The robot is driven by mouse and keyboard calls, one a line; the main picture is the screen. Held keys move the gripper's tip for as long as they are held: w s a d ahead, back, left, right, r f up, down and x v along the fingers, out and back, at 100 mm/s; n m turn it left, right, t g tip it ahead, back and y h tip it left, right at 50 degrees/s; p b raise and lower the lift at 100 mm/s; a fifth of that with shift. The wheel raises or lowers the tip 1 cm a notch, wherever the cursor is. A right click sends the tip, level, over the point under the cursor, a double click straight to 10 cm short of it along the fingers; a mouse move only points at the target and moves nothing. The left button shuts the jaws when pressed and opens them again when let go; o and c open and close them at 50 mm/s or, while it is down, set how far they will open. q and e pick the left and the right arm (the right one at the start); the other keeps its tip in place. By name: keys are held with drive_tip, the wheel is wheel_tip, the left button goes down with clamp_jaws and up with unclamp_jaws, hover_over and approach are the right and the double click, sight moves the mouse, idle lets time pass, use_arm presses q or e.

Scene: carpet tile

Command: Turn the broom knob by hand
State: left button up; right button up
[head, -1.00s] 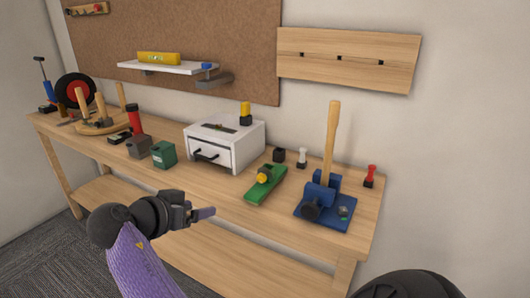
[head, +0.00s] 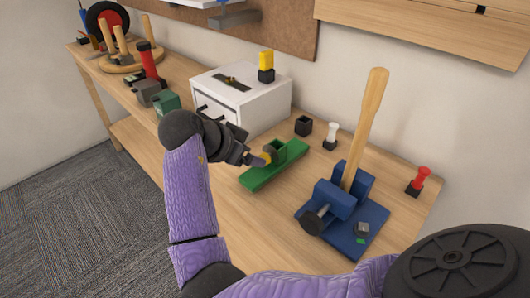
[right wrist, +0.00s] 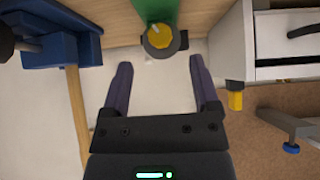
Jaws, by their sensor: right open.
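The broom's wooden handle (head: 366,125) stands slightly tilted in a blue clamp (head: 335,200) on a blue base plate. A black knob (head: 313,222) on a metal shaft sticks out from the clamp's front. The right wrist view shows the clamp (right wrist: 62,45) and handle (right wrist: 77,115) at left, and a dark round part at the left edge. My right gripper (head: 262,159) is open, left of the clamp, by the green block (head: 262,178). In the right wrist view, the block's yellow-faced round knob (right wrist: 159,40) lies just ahead of the open fingers (right wrist: 160,63). No contact is visible. My left gripper is out of view.
A white drawer box (head: 262,105) stands behind the green block. A black cup (head: 303,125), a white peg (head: 331,136) and a red peg (head: 418,180) stand around the clamp. Grey and green blocks crowd the bench at left.

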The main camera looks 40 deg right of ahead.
sight(261, 171)
drive_tip(key=b+x, duration=0.1)
drive_tip(key=x, duration=0.4)
drive_tip(key=shift+d+f, duration=0.25)
drive_tip(key=shift+c, duration=0.3)
clamp_jaws()
